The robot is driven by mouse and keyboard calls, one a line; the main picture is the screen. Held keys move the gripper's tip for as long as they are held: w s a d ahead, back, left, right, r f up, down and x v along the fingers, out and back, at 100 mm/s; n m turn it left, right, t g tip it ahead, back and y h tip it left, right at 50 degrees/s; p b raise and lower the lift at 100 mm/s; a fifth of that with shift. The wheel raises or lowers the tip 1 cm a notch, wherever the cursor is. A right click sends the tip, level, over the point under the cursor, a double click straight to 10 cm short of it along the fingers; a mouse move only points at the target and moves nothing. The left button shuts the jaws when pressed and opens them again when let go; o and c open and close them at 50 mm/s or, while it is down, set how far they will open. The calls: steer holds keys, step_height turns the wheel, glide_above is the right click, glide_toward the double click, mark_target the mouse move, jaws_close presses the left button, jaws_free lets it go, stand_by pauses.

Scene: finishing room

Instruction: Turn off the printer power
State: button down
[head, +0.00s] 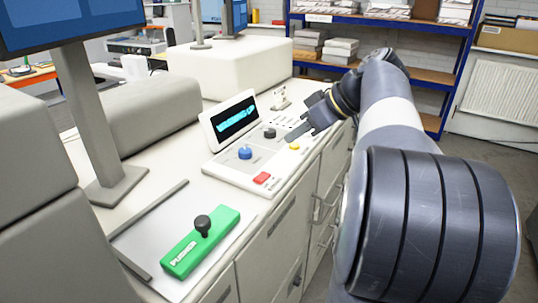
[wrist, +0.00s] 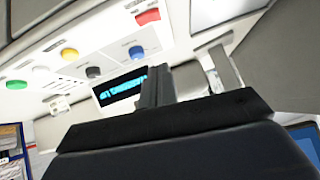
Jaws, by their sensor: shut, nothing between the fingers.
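The printer's white control panel (head: 222,165) has a tilted display (head: 235,120) with cyan text that seems to read "WARMING UP". On the panel are a blue knob (head: 245,152), a black knob (head: 270,131), a red button (head: 262,178) and a yellow button (head: 294,146). The wrist view also shows a green button (wrist: 16,84), which my gripper seems to hide in the head view. The small panel labels are not readable. My gripper (head: 289,139) is shut and empty, its tip over the panel's far right part, near the yellow button. Contact cannot be told.
A green pusher block (head: 190,248) with a black knob lies on the grey plate in front. A monitor stand (head: 98,125) rises at left. A small white fitting (head: 281,98) stands beyond the panel. Blue shelving (head: 440,77) stands behind. The floor at right is partly free.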

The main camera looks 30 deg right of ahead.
steer(key=p, duration=0.1)
glide_above(265, 178)
step_height(265, 178, down, 7)
steer(key=shift+f, duration=0.15)
step_height(265, 178, down, 2)
steer(key=shift+s+f, duration=0.15)
steer(key=shift+f, duration=0.7)
